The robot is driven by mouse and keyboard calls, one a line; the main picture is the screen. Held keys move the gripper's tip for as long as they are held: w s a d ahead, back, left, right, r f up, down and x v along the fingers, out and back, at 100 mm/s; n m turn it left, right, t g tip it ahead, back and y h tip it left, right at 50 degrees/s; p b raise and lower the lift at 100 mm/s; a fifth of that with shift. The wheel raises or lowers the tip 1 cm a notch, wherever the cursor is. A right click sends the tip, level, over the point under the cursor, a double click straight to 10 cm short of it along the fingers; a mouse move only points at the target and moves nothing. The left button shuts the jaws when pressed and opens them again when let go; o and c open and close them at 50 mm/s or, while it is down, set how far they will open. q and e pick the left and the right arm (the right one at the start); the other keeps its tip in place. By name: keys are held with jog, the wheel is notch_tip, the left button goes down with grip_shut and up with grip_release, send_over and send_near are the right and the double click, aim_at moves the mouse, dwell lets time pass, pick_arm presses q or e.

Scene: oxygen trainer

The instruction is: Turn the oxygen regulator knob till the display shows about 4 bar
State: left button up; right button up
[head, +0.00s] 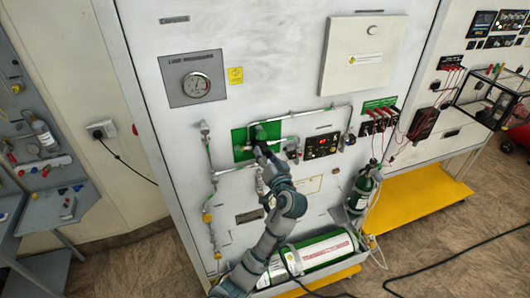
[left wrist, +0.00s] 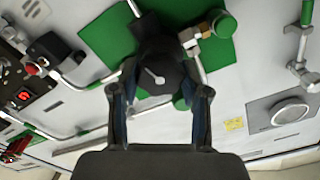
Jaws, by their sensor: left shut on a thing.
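The dark regulator knob (left wrist: 162,70) with a pale pointer mark shows in the left wrist view, in front of a green plate (left wrist: 110,40). My left gripper (left wrist: 163,88) has one finger on each side of the knob and is shut on it. In the head view my left gripper (head: 262,148) reaches up to the green plate (head: 240,140) and hides most of the knob. A small display with red digits (left wrist: 23,97) shows at the left of the wrist view; its digits are too small to read. My right gripper is in neither view.
A round gauge (head: 196,85) sits at the upper left of the white panel. Pipes run around the green plate. A black control box (head: 321,145) is to its right.

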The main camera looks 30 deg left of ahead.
pick_arm(q)
jog(key=o, duration=1.1)
jog(key=shift+w, duration=0.1)
jog(key=shift+o, duration=0.2)
jog(key=shift+w, duration=0.1)
jog(key=shift+d, duration=0.1)
jog(key=v, duration=1.2)
jog(key=shift+f, duration=0.1)
